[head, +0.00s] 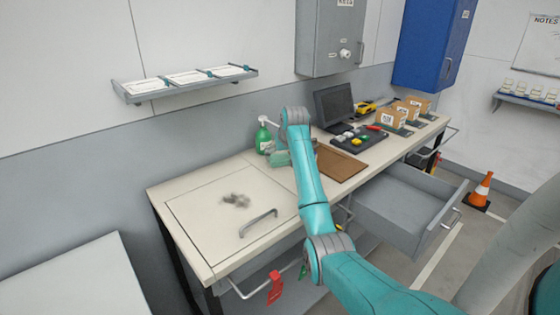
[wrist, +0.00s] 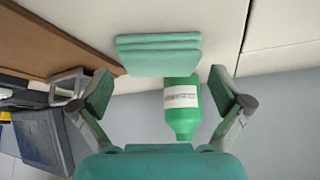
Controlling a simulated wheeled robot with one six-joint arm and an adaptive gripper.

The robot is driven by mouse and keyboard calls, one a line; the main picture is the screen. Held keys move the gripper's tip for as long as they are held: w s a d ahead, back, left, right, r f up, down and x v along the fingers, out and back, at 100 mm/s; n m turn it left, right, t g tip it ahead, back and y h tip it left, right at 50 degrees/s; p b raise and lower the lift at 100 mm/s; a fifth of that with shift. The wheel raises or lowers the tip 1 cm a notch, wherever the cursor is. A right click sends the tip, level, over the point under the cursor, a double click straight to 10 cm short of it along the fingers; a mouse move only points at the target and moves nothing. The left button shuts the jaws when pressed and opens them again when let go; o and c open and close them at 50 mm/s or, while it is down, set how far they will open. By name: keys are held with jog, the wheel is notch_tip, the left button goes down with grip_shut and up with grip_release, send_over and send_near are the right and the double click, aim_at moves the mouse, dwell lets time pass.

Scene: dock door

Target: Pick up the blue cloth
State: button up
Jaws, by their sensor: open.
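In the head view my gripper is mostly hidden behind my arm.
A brown board (head: 341,163) lies to the right. A drawer (head: 405,205) stands open.

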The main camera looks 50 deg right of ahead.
jog(key=shift+x, duration=1.05)
jog(key=c, duration=0.9)
jog(key=shift+c, duration=0.2)
jog(key=shift+r, duration=0.1)
jog(key=shift+r, duration=0.5)
jog(key=shift+a+r, duration=0.2)
jog(key=shift+r, duration=0.35)
jog(key=shift+a+r, duration=0.2)
jog(key=shift+r, duration=0.4)
jog(key=a, duration=1.7)
jog(key=shift+s+a, duration=0.1)
jog(key=shift+s, duration=0.25)
